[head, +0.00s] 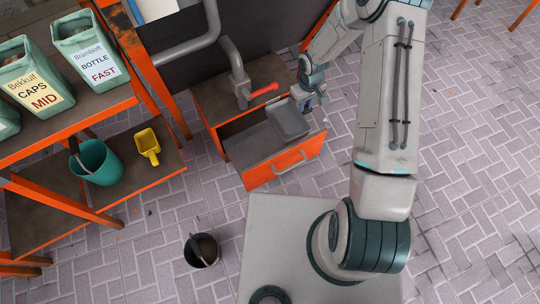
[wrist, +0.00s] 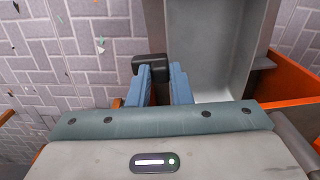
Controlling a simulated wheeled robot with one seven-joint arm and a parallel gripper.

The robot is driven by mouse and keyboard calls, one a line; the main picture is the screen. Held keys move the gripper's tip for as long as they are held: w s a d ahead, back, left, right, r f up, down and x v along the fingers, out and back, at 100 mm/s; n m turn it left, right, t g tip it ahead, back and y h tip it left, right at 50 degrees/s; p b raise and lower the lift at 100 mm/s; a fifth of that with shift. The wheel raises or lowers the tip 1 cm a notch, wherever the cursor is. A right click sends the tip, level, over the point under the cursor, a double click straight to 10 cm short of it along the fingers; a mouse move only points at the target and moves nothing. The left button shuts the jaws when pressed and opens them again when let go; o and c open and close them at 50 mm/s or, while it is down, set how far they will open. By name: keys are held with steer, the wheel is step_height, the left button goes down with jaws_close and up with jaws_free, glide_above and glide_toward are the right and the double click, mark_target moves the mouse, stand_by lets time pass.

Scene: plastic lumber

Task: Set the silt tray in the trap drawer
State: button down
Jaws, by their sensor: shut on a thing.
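The silt tray (head: 289,122) is a grey, shallow, rectangular tray over the right part of the open trap drawer. The trap drawer (head: 258,177) has an orange front with a grey bar handle and a dark inside. My gripper (head: 312,97) is at the tray's far right side in the head view. In the wrist view my gripper (wrist: 166,88) has its blue fingers shut on the tray's dark handle block (wrist: 149,65). The tray (wrist: 208,45) fills the upper right there, with the drawer's orange side (wrist: 290,82) beyond it. I cannot tell whether the tray touches the drawer.
A grey pipe (head: 238,75) with a red lever (head: 264,91) stands on the drawer cabinet. An orange shelf (head: 160,75) at the left holds labelled bins (head: 85,50), a teal bucket (head: 95,160) and a yellow scoop (head: 148,146). A dark bucket (head: 202,250) stands on the floor in front.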

mark_target(295, 118)
steer(key=a+f+b, duration=0.1)
steer(key=f, duration=0.1)
steer(key=a+f+b, duration=0.1)
steer(key=f, duration=0.1)
steer(key=a+f, duration=0.1)
steer(key=f, duration=0.1)
steer(key=shift+s+b, duration=0.25)
steer(key=shift+b, duration=0.15)
step_height(295, 118, down, 10)
steer(key=b, duration=0.3)
steer(key=shift+b, duration=0.4)
steer(key=shift+f, duration=0.1)
steer(key=c, duration=1.3)
jaws_free()
